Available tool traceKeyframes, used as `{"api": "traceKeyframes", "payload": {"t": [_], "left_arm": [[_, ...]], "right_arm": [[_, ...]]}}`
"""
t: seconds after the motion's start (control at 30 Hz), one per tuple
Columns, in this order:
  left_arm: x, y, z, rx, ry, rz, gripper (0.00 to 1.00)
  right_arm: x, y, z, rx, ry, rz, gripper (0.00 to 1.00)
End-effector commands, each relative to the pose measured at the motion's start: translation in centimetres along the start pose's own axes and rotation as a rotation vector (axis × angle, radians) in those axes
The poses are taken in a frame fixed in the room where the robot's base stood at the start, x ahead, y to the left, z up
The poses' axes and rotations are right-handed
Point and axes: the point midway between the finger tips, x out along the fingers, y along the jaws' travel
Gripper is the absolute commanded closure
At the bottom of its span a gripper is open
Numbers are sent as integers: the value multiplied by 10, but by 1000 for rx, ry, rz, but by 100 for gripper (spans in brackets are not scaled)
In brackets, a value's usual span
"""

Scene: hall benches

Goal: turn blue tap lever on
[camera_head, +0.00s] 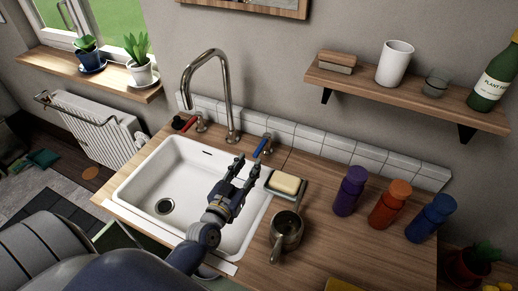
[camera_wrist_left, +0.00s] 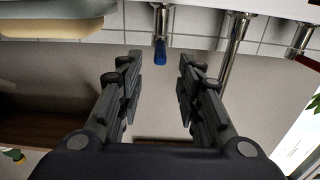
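The blue tap lever (camera_head: 261,146) is on a metal valve at the back edge of the counter, right of the tall curved spout (camera_head: 229,100). In the left wrist view the blue lever (camera_wrist_left: 160,50) shows beyond the fingers, roughly between them. A red lever (camera_head: 189,124) is on the valve left of the spout. My left gripper (camera_head: 245,167) is over the right side of the white sink (camera_head: 140,176), near the blue lever but apart from it. Its fingers are spread and empty, also in the left wrist view (camera_wrist_left: 155,70). My right gripper is not in view.
A soap bar (camera_head: 286,183) on a dish and a metal pot (camera_head: 287,230) stand right of the sink. Purple (camera_head: 350,190), orange (camera_head: 390,204) and blue (camera_head: 430,217) bottles stand farther right. A wall shelf (camera_head: 400,95) hangs above. Free room lies over the sink.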

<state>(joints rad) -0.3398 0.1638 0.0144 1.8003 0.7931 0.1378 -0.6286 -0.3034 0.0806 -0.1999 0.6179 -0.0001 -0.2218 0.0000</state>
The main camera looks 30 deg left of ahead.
Motion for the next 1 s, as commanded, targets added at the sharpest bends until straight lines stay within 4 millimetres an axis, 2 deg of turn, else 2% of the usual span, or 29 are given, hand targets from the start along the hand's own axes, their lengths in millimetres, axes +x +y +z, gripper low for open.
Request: {"api": "traceKeyframes", "payload": {"t": [0.2,0.4,0.6,0.87,0.9,1.0], "left_arm": [[41,0,-2,0,1,0,67],[67,0,-1,-1,0,1,67],[78,0,0,1,-1,1,67],[79,0,0,1,0,1,67],[79,0,0,1,0,1,71],[79,0,0,0,0,1,94]], "right_arm": [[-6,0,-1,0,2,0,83],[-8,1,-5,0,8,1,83],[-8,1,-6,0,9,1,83],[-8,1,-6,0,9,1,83],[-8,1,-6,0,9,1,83],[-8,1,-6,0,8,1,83]]}}
